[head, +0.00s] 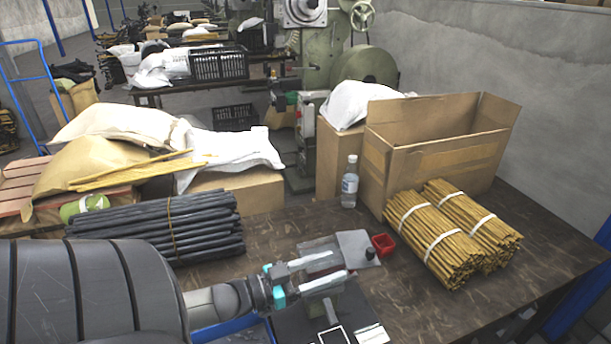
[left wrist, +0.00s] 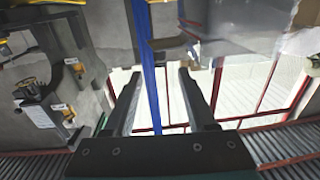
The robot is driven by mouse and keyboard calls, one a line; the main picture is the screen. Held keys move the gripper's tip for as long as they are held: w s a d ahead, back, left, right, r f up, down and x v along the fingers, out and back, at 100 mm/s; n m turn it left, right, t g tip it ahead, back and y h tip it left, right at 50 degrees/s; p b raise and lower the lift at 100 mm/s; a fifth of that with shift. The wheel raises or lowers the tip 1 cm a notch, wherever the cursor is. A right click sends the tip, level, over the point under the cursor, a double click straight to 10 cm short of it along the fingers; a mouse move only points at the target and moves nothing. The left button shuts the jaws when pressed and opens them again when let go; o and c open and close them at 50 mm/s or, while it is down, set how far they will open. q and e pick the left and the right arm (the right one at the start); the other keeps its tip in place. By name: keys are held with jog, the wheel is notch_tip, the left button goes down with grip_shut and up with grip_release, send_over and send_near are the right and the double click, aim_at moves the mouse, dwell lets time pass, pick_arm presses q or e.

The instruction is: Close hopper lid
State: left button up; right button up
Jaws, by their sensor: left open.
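A grey flat plate with a small black knob (head: 357,241) stands over the near middle of the table in the head view; it looks like the hopper lid. A clear, greyish box-like part (head: 317,249) adjoins it on the left, perhaps the hopper. I cannot tell the lid's exact angle. A blurred grey surface crosses above the fingertips. My right gripper is not in view.
A small red bin (head: 383,245) stands right of the plate. Tied brown rod bundles (head: 440,240), an open cardboard box (head: 430,160) and a bottle (head: 350,182) stand beyond. Dark rods (head: 155,225) lie at left. Bare table (head: 540,235) shows at right.

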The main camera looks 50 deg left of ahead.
pick_arm(q)
jog(key=v, duration=0.4)
jog(key=shift+s+a, duration=0.1)
jog(key=shift+s, duration=0.15)
